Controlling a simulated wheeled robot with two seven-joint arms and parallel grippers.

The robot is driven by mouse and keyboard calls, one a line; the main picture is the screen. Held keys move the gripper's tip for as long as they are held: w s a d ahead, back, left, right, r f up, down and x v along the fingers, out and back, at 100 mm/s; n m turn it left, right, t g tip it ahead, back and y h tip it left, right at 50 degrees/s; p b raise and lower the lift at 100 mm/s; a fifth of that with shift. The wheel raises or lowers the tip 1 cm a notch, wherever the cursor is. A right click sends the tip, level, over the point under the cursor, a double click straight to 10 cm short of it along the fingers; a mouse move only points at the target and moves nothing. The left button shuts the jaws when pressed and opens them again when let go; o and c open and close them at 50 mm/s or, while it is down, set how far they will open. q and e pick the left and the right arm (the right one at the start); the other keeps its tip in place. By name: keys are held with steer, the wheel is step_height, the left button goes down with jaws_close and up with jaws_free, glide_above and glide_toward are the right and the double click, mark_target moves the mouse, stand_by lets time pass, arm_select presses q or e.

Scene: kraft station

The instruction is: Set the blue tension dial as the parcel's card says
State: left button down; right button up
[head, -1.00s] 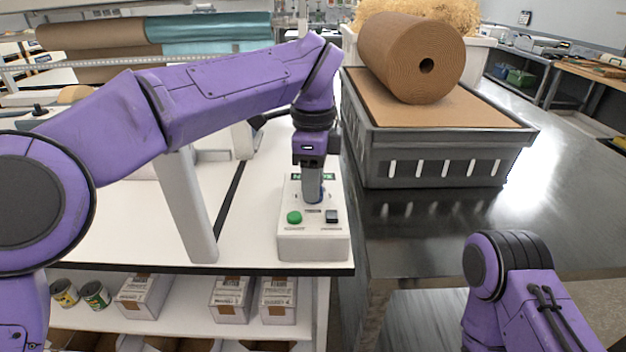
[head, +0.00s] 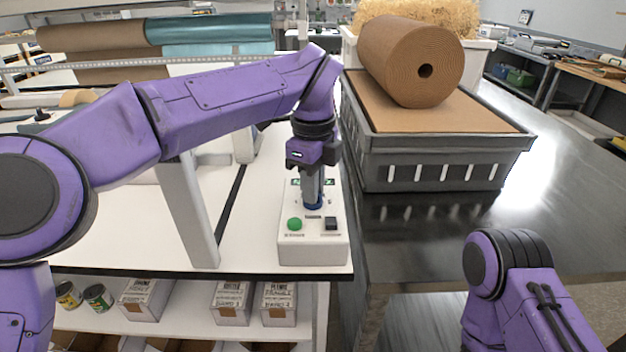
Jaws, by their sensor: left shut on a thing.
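The white control box (head: 322,249) stands at the front right corner of the white bench. It has a green button (head: 294,224), a dark square switch (head: 330,223) and the blue tension dial (head: 313,206) behind them. My left gripper (head: 312,198) points straight down from above and is shut on the blue dial. The fingers cover most of the dial, so its pointer and setting are hidden. The green label behind it is partly covered too. I cannot make out the parcel's card in this view. My right gripper is out of view; only part of that arm shows at the lower right.
A dark grey crate (head: 440,165) with a brown paper roll (head: 408,62) on top stands on the dark metal table (head: 430,235) to the right. A grey post (head: 190,215) rises left of the control box. Labelled boxes (head: 230,302) and cans sit on the shelf below.

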arm_select(q)
steer(key=m+p, duration=0.1)
steer(key=m, duration=0.1)
steer(key=m+p, duration=0.2)
steer(key=m, duration=0.1)
steer(key=shift+r+m+p, duration=0.3)
steer(key=shift+p, duration=0.05)
steer(key=m+p, duration=0.3)
steer(key=m, duration=0.1)
steer(key=shift+w+f+m+p, duration=0.1)
steer(key=shift+f+m+p, duration=0.05)
steer(key=shift+m+p, duration=1.1)
steer(key=c, duration=1.2)
jaws_free()
steer(key=shift+f, duration=0.1)
steer(key=shift+o, duration=0.2)
step_height(320, 180, up, 11)
steer(key=shift+f+b, duration=0.2)
steer(key=shift+b, duration=0.15)
